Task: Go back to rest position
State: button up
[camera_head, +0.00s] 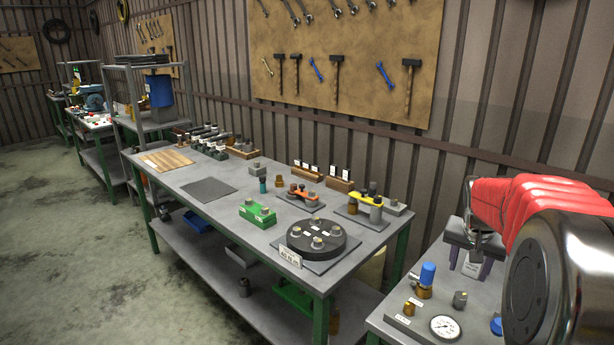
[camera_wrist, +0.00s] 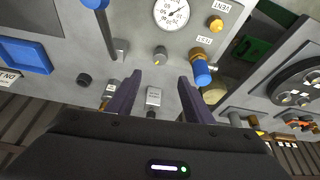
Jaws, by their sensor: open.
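My gripper (camera_wrist: 158,95) is open over a grey panel (camera_wrist: 60,110) in the wrist view, its two dark fingers apart. A small grey block with a label (camera_wrist: 153,97) shows between the fingers, below them; I cannot tell how far. In the head view my gripper (camera_head: 471,266) is at the right above the same panel (camera_head: 393,318), partly hidden by my red arm. A dial gauge (camera_wrist: 171,13) and a blue-topped brass fitting (camera_wrist: 201,72) sit on the panel, and both also show in the head view as the gauge (camera_head: 445,327) and the fitting (camera_head: 426,279).
A grey workbench (camera_head: 215,207) stands left of the panel, with a round black fixture (camera_head: 316,239), a green block (camera_head: 257,213) and several small parts. A tool board (camera_head: 345,55) hangs on the wall behind. The floor (camera_head: 70,235) at the left is clear.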

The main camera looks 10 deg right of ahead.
jog(key=s+a+n+t+y, duration=0.1)
jog(key=s+a+n, duration=0.2)
jog(key=s+a, duration=0.4)
jog(key=s+a+r+n+y, duration=0.1)
jog(key=s+a+n, duration=0.2)
jog(key=s+a, duration=0.4)
jog(key=s+a+r+n+t+y, duration=0.1)
jog(key=s+a+n, duration=0.2)
jog(key=a, duration=1.6)
jog(key=s, duration=0.4)
jog(key=shift+r+t, duration=0.25)
jog(key=shift+t, duration=0.05)
